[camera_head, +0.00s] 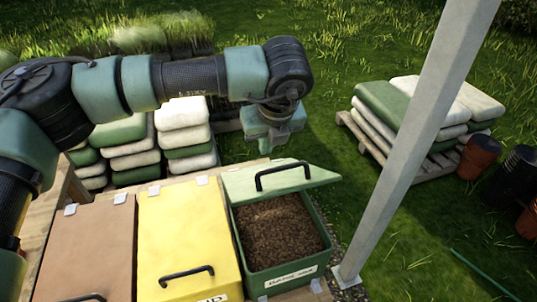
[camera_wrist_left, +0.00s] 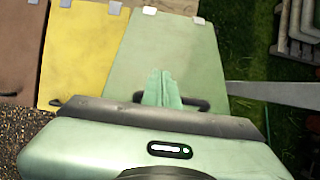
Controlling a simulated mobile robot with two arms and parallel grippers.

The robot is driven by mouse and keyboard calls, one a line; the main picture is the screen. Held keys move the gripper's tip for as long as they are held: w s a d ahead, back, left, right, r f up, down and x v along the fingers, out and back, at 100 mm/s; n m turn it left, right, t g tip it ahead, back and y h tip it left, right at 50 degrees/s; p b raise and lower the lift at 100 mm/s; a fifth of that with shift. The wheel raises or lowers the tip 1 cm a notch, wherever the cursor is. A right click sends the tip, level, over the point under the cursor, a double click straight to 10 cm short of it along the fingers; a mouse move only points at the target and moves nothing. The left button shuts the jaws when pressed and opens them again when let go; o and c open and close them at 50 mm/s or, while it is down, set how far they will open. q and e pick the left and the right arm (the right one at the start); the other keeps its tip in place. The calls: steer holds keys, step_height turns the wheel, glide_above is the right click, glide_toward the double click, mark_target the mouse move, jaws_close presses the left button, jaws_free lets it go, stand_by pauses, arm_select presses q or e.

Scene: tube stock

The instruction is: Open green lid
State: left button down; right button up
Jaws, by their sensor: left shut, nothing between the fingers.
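The green lid (camera_head: 240,180) stands partly raised over the green bin (camera_head: 283,281) at the right end of the row in the head view. Brown, crumbly contents (camera_head: 280,232) show below it. Its black handle (camera_head: 285,172) is on the upper face. My left gripper (camera_head: 268,142) is just behind and above the lid in the head view. In the left wrist view its shut fingers (camera_wrist_left: 162,82) are empty and overlap the handle (camera_wrist_left: 200,104) against the green lid (camera_wrist_left: 165,45). I cannot tell whether they touch it. My right gripper is not in view.
A closed yellow lid (camera_head: 185,235) and a closed brown lid (camera_head: 85,245) lie to the left. A slanting grey post (camera_head: 415,140) stands close to the right of the green bin. Stacked sacks (camera_head: 185,130) are behind. More sacks (camera_head: 390,105) lie on a pallet.

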arm_select(q)
steer(key=shift+g, duration=0.6)
steer(key=shift+w+a+r+b, duration=0.2)
steer(key=shift+w+a+r, duration=0.1)
steer(key=shift+w+r, duration=0.55)
steer(key=shift+w+a+r+b, duration=0.15)
steer(key=shift+w+a+r, duration=0.25)
steer(key=shift+w, duration=0.65)
steer(key=shift+d+r, duration=0.1)
